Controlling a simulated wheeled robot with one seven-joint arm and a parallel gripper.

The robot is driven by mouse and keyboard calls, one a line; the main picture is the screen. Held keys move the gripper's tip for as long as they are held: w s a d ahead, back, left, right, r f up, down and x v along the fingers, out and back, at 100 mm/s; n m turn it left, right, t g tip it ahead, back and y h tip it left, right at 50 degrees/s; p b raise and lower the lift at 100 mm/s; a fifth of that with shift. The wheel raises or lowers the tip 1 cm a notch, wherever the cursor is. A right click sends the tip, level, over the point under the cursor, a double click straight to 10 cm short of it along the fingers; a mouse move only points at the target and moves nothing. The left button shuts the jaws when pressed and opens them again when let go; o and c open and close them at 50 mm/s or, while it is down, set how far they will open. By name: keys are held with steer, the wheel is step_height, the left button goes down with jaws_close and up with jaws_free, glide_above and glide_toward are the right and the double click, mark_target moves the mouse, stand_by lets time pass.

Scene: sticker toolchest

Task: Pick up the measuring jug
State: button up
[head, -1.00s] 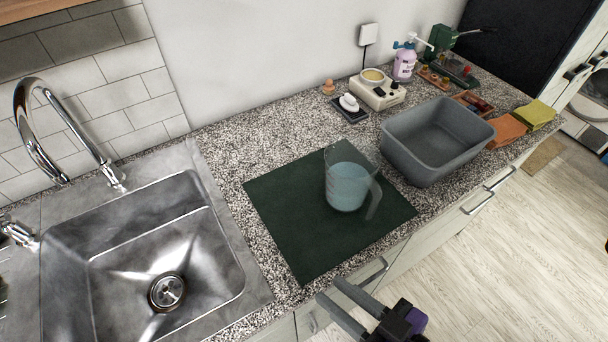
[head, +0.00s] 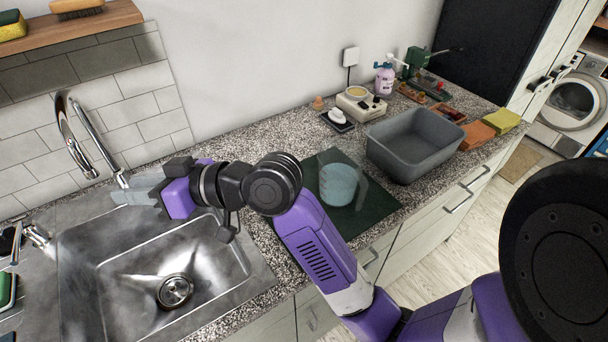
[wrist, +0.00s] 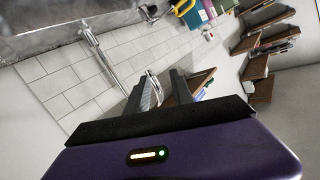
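The measuring jug (head: 338,183) is clear with pale blue contents and a handle on its right side. It stands upright on a dark green mat (head: 378,207) on the counter, right of the sink. My arm passes in front of the mat's left part. My gripper (head: 130,190) is over the sink's back left area near the tap, well left of the jug. In the wrist view my gripper's two fingers (wrist: 160,82) stand apart with nothing held between them. The jug does not show in the wrist view.
A steel sink (head: 215,240) with a curved tap (head: 75,140) lies at left. A grey basin (head: 412,145) stands just right of the jug. A scale (head: 360,104), soap dish (head: 338,118) and pump bottle (head: 384,78) are behind. A wooden shelf (head: 80,27) hangs above the sink.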

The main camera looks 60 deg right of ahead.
steer(key=s+d+f+n+g, duration=0.1)
steer(key=s+d+n+g, duration=0.2)
steer(key=d, duration=0.5)
steer(key=n+g+h+p, duration=0.1)
steer(key=g+h, duration=0.4)
steer(key=g, duration=0.7)
glide_above(339, 191)
step_height(339, 191, down, 9)
steer(key=shift+f, duration=3.1)
steer(key=shift+c, duration=0.2)
jaws_close()
